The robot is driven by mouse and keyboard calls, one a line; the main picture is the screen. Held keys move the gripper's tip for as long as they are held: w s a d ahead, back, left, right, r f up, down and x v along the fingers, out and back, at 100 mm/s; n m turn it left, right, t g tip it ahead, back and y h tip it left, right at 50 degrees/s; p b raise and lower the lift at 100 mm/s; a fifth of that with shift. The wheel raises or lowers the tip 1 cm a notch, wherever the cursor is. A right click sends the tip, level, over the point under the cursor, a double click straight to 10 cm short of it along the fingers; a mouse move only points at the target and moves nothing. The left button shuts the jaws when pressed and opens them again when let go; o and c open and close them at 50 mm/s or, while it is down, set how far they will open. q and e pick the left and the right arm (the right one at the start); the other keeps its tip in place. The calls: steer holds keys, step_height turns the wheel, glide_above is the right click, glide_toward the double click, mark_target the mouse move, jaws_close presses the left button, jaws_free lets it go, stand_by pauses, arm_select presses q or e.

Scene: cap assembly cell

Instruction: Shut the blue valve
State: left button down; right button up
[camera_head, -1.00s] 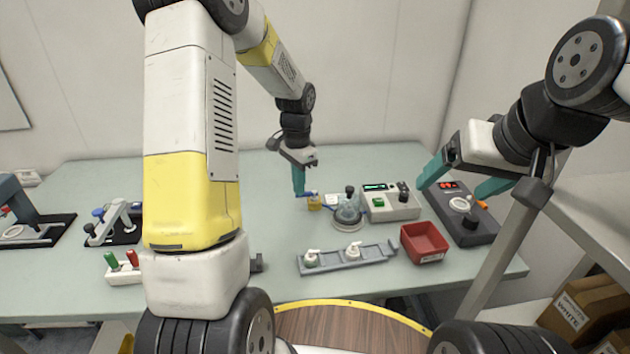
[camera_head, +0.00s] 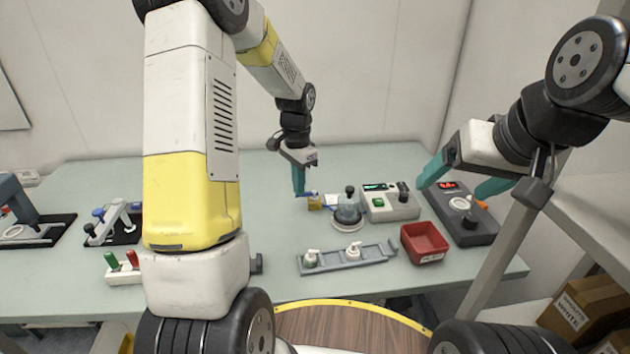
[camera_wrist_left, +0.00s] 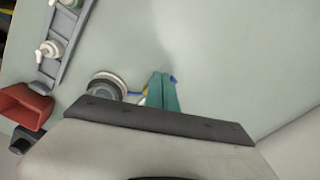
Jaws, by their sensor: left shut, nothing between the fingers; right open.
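The blue valve shows as a small blue handle (camera_head: 302,194) beside a brass-yellow body (camera_head: 314,202), left of a clear dome (camera_head: 348,208) on a round base. My left gripper (camera_head: 299,192) is shut and empty, its teal fingertips pointing down right at the handle. In the left wrist view a bit of blue (camera_wrist_left: 173,80) shows beside the shut fingers (camera_wrist_left: 163,90), which hide most of the valve. I cannot tell whether they touch it, nor the handle's exact angle. My right gripper (camera_head: 450,188) is open and empty, high at the right.
A device with a green display (camera_head: 390,203) stands right of the dome. A dark device with a red display (camera_head: 470,222) is farther right. A red bin (camera_head: 424,241) and a grey rail with two white-topped parts (camera_head: 346,259) lie in front.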

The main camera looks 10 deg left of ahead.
mark_target(307, 195)
arm_select(q)
steer(key=shift+f, duration=0.1)
stand_by(0.3)
steer(key=shift+f, duration=2.25)
steer(key=shift+w+a, duration=0.35)
steer(key=shift+w, duration=0.05)
steer(key=shift+w+a, duration=0.3)
steer(key=shift+w, duration=0.15)
